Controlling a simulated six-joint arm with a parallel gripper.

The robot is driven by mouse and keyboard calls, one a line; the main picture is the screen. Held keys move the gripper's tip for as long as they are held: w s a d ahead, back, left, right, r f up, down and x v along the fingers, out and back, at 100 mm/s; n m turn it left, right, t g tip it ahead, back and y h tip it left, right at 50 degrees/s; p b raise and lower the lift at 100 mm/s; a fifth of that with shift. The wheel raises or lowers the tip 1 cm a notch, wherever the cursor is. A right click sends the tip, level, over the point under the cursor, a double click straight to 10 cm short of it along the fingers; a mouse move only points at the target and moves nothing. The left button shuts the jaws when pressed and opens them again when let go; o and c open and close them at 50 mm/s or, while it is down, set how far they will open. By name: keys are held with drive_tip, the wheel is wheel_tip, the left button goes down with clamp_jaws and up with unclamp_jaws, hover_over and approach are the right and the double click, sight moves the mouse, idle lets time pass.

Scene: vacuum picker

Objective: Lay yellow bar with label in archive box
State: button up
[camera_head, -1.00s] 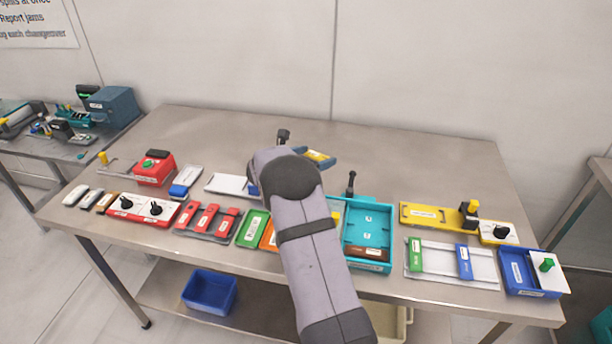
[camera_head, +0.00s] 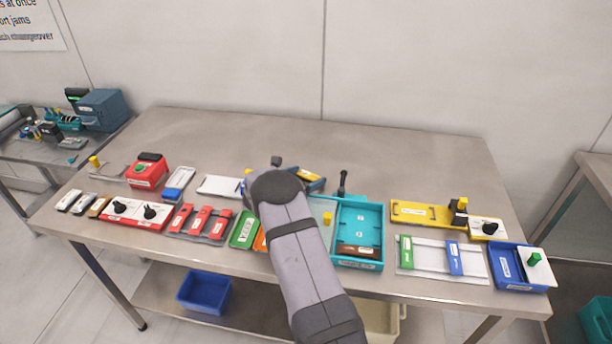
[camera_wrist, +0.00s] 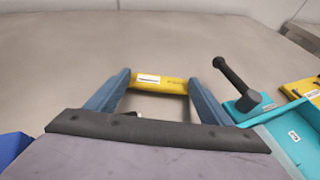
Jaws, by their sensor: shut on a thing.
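The yellow bar with a white label (camera_wrist: 150,79) is between the two blue fingers of my gripper (camera_wrist: 160,84) in the wrist view. The fingers are shut on it, and it lies across them. In the head view my arm covers most of my gripper (camera_head: 308,178), and only a little yellow shows there. The teal box (camera_head: 376,212) is to the right of and nearer than my gripper, with a brown bar inside at its near end. A blue box (camera_head: 507,275) stands at the table's right end. I cannot read which one is the archive box.
A black lever (camera_head: 343,182) stands up at the teal box's far edge; it also shows in the wrist view (camera_wrist: 235,78). Red, green and orange pieces line the front left. A yellow plate (camera_head: 422,214) lies to the right. The back of the table is clear.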

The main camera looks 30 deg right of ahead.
drive_tip(key=shift+f, duration=0.1)
drive_tip(key=o, duration=1)
drive_tip(key=shift+r, duration=0.2)
drive_tip(key=b+v, duration=0.2)
drive_tip(key=v, duration=0.8)
drive_tip(key=shift+a, duration=0.4)
drive_tip(key=shift+o, duration=0.6)
drive_tip(key=shift+s+a+r+b, duration=0.3)
drive_tip(key=shift+s+a, duration=0.05)
drive_tip(key=shift+a, duration=0.15)
